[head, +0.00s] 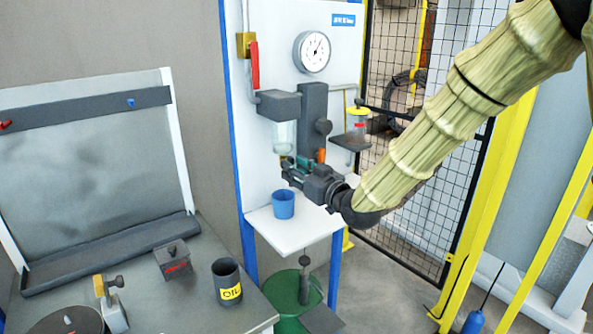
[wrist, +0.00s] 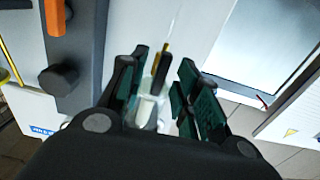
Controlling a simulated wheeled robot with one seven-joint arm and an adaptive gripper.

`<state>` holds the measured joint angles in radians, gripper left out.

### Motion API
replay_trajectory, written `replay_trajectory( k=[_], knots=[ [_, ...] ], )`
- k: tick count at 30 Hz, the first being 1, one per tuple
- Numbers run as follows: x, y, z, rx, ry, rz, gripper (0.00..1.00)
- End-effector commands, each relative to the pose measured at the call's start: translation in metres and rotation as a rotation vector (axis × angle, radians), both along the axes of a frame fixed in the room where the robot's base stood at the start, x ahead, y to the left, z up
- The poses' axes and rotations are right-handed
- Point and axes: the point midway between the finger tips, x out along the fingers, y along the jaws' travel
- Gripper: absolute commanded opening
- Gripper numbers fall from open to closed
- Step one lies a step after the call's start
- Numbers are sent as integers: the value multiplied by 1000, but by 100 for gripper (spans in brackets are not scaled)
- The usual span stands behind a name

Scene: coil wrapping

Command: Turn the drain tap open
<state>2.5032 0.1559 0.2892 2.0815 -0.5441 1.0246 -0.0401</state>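A clear glass bowl (head: 284,136) hangs under a grey housing (head: 279,105) on the white panel in the head view. My gripper (head: 289,165) is just below the bowl, and its fingers hide most of what is there. In the wrist view, my gripper (wrist: 163,75) has its green-padded fingers apart. A small dark and yellow piece, which looks like the drain tap (wrist: 157,78), shows between them, closer to the left finger. I cannot tell whether a finger touches it. A blue cup (head: 283,205) stands on the white shelf (head: 300,228) below my gripper.
A dark knob (head: 323,127) and an orange handle (wrist: 55,18) are close beside my gripper. A gauge (head: 312,52) and a red-handled valve (head: 254,65) are higher on the panel. A yellow-lidded jar (head: 356,122) is at right.

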Motion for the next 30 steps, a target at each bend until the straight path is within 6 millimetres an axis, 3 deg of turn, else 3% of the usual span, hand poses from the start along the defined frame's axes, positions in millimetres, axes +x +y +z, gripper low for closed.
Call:
replay_trajectory(
  k=[8,21,30],
  knots=[
    [-10,-7,1,1,0,0,32],
    [-71,-53,1,2,1,-1,32],
    [-95,-70,0,1,-1,-1,32]
  ],
)
